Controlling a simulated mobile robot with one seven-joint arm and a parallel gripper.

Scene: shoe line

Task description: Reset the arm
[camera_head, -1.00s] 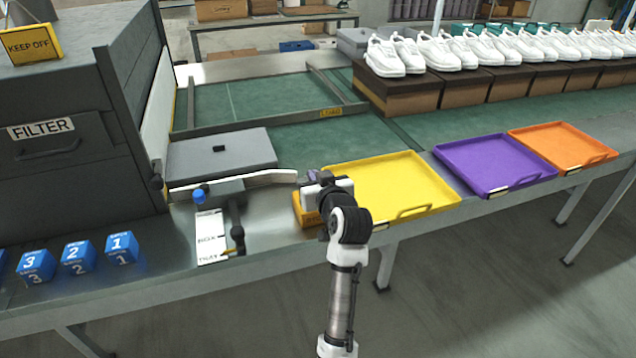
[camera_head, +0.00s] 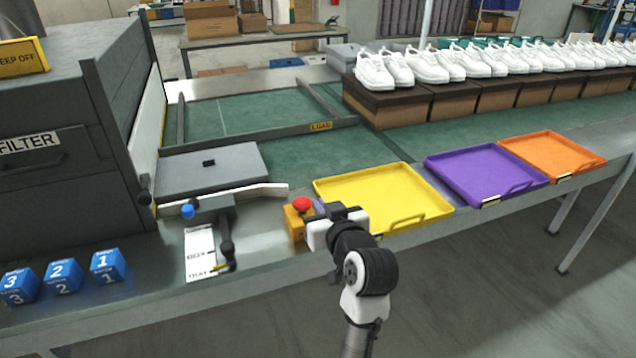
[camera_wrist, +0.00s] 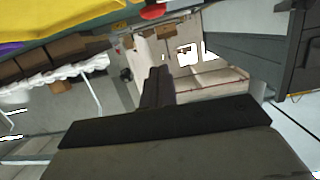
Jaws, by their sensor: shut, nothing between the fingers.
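My gripper (camera_head: 322,222) is at the front edge of the bench in the head view, close to the yellow box with the red button (camera_head: 302,205) and left of the yellow tray's near side. Its fingers are mostly hidden by my wrist there. In the wrist view my gripper's fingers (camera_wrist: 157,85) show as a dark, narrow pair pressed together, with nothing between them. The red button also shows at the top of the wrist view (camera_wrist: 153,11). I cannot tell whether my gripper touches the box.
Yellow (camera_head: 385,195), purple (camera_head: 487,175) and orange (camera_head: 553,155) trays line the bench's right part. Blue numbered cubes (camera_head: 63,275), a lever (camera_head: 227,245) and a grey lidded box (camera_head: 208,170) are on the left. White shoes (camera_head: 375,68) stand on brown boxes behind. The floor at front right is clear.

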